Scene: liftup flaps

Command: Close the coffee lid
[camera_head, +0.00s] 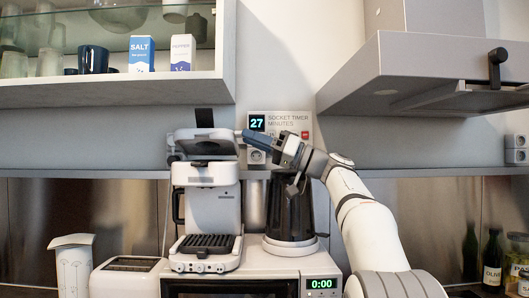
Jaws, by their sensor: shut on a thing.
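The white coffee machine (213,210) stands on top of the oven in the middle of the view. Its coffee lid (186,144) is raised and tilted open above the machine's body, with a dark inner part. My gripper (246,136) comes in from the right, and its blue fingers are shut on the right edge of the lid. The fingertips are small here, so the exact contact is hard to make out.
A black kettle (290,212) stands right of the machine, below my arm. A white toaster (128,277) is at its left. A shelf (130,90) hangs above left and an extractor hood (420,70) above right. A timer panel (290,120) is behind my gripper.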

